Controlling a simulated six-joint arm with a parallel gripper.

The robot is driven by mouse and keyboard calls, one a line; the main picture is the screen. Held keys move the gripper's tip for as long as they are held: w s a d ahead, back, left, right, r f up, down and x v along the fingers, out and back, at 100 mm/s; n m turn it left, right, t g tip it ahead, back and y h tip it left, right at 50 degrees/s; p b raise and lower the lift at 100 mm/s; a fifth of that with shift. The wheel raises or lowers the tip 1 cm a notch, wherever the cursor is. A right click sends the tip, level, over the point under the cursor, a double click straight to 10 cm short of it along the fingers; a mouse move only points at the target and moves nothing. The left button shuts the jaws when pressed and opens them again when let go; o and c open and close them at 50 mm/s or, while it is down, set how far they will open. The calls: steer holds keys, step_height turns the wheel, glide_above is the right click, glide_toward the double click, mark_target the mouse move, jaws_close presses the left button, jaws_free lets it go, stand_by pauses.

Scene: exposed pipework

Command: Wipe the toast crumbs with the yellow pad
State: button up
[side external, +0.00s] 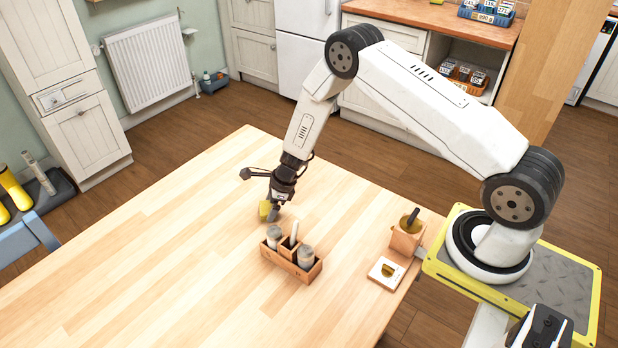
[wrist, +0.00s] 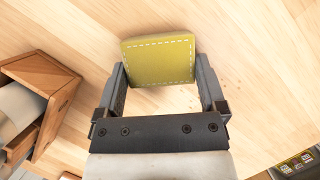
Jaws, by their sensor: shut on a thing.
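The yellow pad (side external: 264,209) is a flat square with pale stitching near its edge. My gripper (side external: 272,213) is shut on it, low over the wooden table (side external: 170,235), beyond the wooden caddy. In the wrist view the pad (wrist: 158,62) sits between the two fingers of my gripper (wrist: 160,85), its stitched face showing. I cannot tell whether the pad touches the table.
The wooden caddy (side external: 287,266) with shakers stands close in front of my gripper; it also shows in the wrist view (wrist: 54,78). A wooden pot (side external: 406,238) and a pale tile (side external: 378,277) are near the right table edge. The table's left side is clear.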

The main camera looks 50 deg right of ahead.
mark_target(297, 194)
steer(key=shift+a, duration=0.5)
steer(key=shift+d, duration=5.55)
steer(key=shift+s, duration=0.4)
steer(key=shift+s+a, duration=0.1)
steer(key=shift+a, duration=5.25)
steer(key=shift+d, duration=5.1)
steer(key=shift+d+r, duration=0.1)
steer(key=shift+d, duration=0.2)
step_height(297, 194, up, 8)
